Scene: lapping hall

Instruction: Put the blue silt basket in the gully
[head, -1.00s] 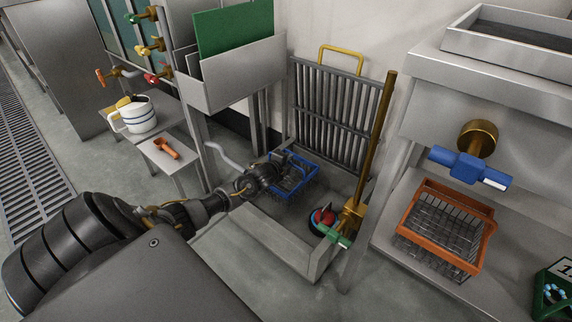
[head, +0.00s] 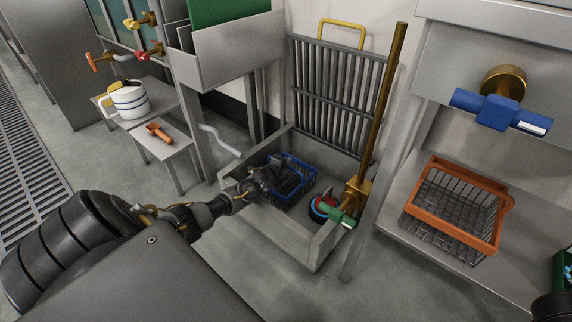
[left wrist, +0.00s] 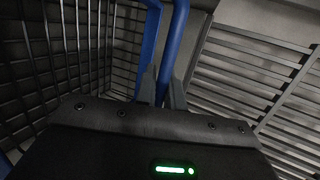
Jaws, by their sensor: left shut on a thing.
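The blue silt basket (head: 308,172) has a blue rim and dark mesh sides. It is inside the outline of the gully (head: 272,232), a grey open basin on the floor. Whether its bottom touches the gully floor is hidden. My left gripper (head: 262,182) is shut on the basket's near-left side. In the left wrist view, the fingers (left wrist: 162,88) close on a blue bar of the basket (left wrist: 178,45), with dark mesh to the left. My right gripper is not clearly seen.
A barred grate (head: 335,105) with a yellow handle leans upright behind the gully. An orange basket (head: 455,240) sits on the right shelf. A white jug (head: 130,103) stands at the left.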

